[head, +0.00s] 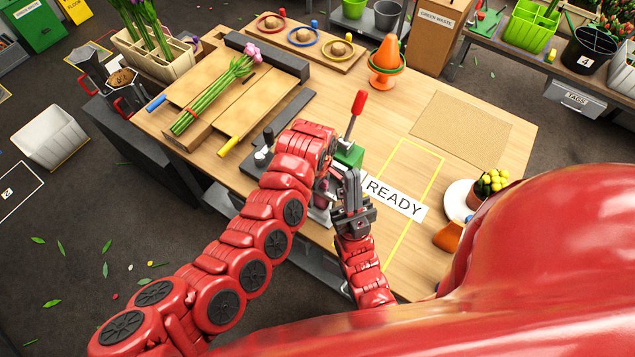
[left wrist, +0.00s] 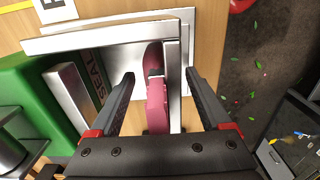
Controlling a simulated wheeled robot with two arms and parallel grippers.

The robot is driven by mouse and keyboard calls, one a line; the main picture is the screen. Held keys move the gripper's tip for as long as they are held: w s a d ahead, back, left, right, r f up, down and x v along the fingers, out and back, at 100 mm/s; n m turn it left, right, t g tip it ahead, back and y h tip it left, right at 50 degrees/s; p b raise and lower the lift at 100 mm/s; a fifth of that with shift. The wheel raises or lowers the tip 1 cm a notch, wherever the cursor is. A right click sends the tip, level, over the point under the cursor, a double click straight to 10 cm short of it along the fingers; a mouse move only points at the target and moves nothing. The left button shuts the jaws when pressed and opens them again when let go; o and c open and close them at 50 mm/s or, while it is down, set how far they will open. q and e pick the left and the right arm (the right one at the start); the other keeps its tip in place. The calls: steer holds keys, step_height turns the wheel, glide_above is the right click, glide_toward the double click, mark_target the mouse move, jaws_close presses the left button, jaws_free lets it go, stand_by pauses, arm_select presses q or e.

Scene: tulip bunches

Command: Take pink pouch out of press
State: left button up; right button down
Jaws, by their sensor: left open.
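The press has a green body (head: 348,155) and a raised lever with a red handle (head: 358,102). In the left wrist view its green side (left wrist: 30,95) is at the left, beside silver metal plates and a strip marked SEAL. The pink pouch (left wrist: 157,100) stands narrow against the silver metal, between my left gripper's fingers (left wrist: 160,76). The fingers are open, with a gap on each side of it. In the head view the left gripper (head: 324,190) is mostly hidden behind its wrist. My right gripper (head: 351,177) points up beside the press, its fingers together and seemingly empty.
A READY label (head: 393,196) and yellow outline lie right of the press. A potted yellow plant (head: 490,183) stands at the right table edge. A tulip bunch (head: 215,93) lies on a board at the left. An orange cone (head: 387,55) stands at the back. The cork mat (head: 460,130) is clear.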

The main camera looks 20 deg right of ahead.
arm_select(q)
jaws_close()
stand_by(0.5)
steer(key=shift+r, duration=0.15)
